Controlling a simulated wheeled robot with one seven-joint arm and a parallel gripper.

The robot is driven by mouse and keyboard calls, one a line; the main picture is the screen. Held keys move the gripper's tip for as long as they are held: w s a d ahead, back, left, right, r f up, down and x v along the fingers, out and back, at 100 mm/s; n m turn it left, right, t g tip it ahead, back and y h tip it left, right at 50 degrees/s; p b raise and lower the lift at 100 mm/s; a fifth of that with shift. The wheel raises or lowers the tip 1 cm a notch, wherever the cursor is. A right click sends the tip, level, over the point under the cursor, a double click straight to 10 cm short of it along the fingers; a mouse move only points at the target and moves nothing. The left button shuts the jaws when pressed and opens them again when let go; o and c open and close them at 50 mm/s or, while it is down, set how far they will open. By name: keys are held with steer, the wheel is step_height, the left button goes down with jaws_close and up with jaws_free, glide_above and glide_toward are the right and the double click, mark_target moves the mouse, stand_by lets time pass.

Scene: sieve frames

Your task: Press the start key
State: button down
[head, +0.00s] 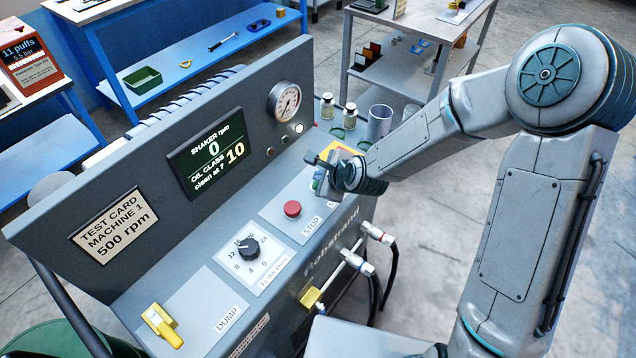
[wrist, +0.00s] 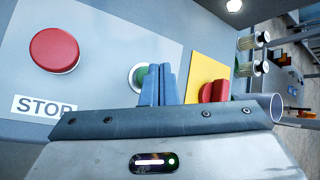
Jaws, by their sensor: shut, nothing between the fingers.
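The start key is a round green button (wrist: 138,75) in a pale ring, right of the red STOP button (wrist: 55,50) in the wrist view. My gripper (wrist: 156,75) is shut and empty, its two blue fingers side by side. The fingers cover the right part of the green key; I cannot tell whether they touch it. In the head view my gripper (head: 319,183) is low over the right end of the sloping console, beyond the red STOP button (head: 292,209). There my gripper hides most of the key and its label.
A yellow plate with a red knob (wrist: 213,91) lies just right of the fingers. The console display (head: 208,153) reads shaker rpm 0 and oil class 10. A black dial (head: 248,249) and a yellow DUMP lever (head: 160,322) are further left. Jars and a grey cup (head: 380,122) stand beyond.

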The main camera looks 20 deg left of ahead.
steer(key=shift+f, duration=0.35)
steer(key=shift+f+b, duration=0.5)
steer(key=shift+b, duration=0.1)
stand_by(0.4)
steer(key=shift+r, duration=0.1)
steer(key=shift+r+p, duration=0.7)
steer(key=shift+r, duration=0.1)
step_height(320, 180, up, 5)
steer(key=p, duration=0.4)
steer(key=shift+r, duration=0.1)
steer(key=shift+d, duration=0.1)
stand_by(0.7)
